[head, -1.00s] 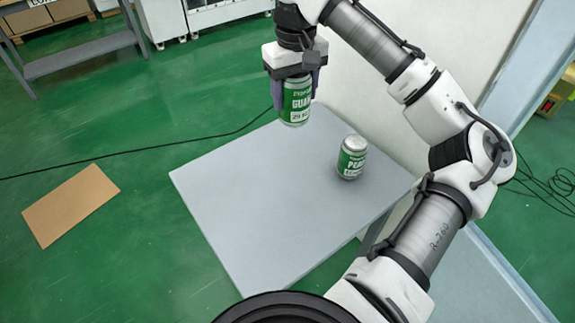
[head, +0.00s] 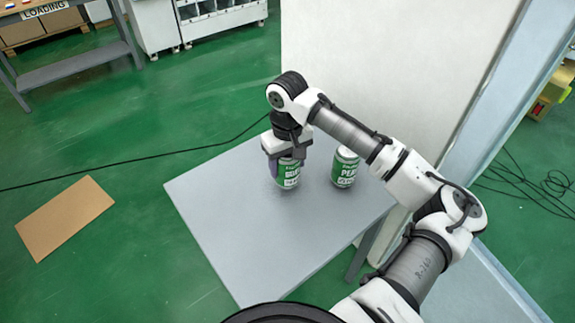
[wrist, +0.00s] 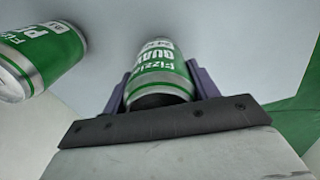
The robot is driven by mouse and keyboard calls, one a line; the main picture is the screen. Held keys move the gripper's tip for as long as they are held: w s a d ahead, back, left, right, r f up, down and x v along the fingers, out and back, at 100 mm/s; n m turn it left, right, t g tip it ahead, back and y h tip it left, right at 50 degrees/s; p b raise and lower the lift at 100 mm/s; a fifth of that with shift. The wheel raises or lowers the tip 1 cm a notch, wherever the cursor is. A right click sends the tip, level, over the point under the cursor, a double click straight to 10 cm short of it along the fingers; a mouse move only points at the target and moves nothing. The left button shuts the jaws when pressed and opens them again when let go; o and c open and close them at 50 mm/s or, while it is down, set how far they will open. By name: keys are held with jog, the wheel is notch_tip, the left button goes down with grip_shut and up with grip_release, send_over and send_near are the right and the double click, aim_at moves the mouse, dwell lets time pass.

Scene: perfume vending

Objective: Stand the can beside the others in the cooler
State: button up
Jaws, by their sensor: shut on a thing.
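My gripper (head: 285,160) is shut on a green and white can marked GUAVA (head: 289,179), with a finger on each side of it. The can is upright over the grey table (head: 240,230), low at its surface; I cannot tell whether its base touches. In the wrist view the held can (wrist: 160,72) sits between the purple fingers. A second green can (head: 344,167), its label starting PEA, stands upright on the table to the right, apart from the held one. It also shows at the left of the wrist view (wrist: 40,55). No cooler interior with other cans is visible.
A tall white panel (head: 370,70) rises behind the table's far right side. The table's left and front are bare. A brown cardboard sheet (head: 65,217) and a black cable (head: 120,160) lie on the green floor. A grey bench (head: 75,62) stands at the back left.

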jog(key=shift+f, duration=0.7)
jog(key=shift+f, duration=0.1)
jog(key=o, duration=1.2)
